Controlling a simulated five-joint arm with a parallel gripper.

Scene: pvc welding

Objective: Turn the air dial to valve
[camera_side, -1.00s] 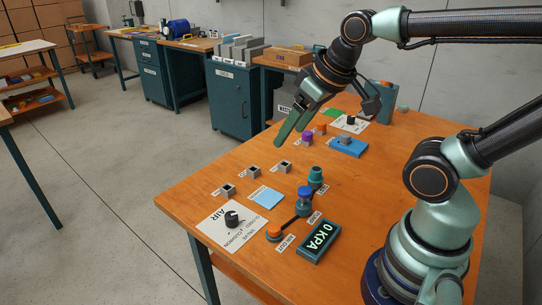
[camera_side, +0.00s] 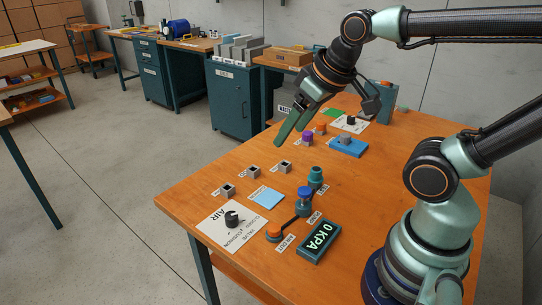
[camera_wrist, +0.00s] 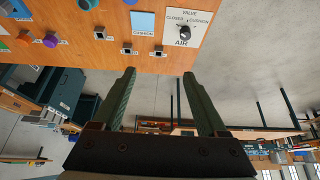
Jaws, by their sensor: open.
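The air dial is a black round knob (camera_side: 232,219) on a white plate (camera_side: 212,234) at the table's near left corner. Its plate carries the words AIR, CLOSED, VALVE and CUSHION. In the wrist view the dial (camera_wrist: 184,33) is at the top, right of centre, with VALVE above it, CLOSED to the upper left and CUSHION to the upper right. I cannot read its pointer for certain. My gripper (camera_side: 288,137) is open and empty, raised over the table and well away from the dial. In the wrist view its fingers (camera_wrist: 159,73) point up, apart.
A blue cushion pad (camera_side: 265,197), small grey sockets (camera_side: 254,171), a blue-topped pump (camera_side: 304,200), an orange-topped air-out post (camera_side: 274,233) and a gauge reading 0 KPA (camera_side: 318,241) stand near the dial. The table (camera_side: 200,190) is bare along its left edge.

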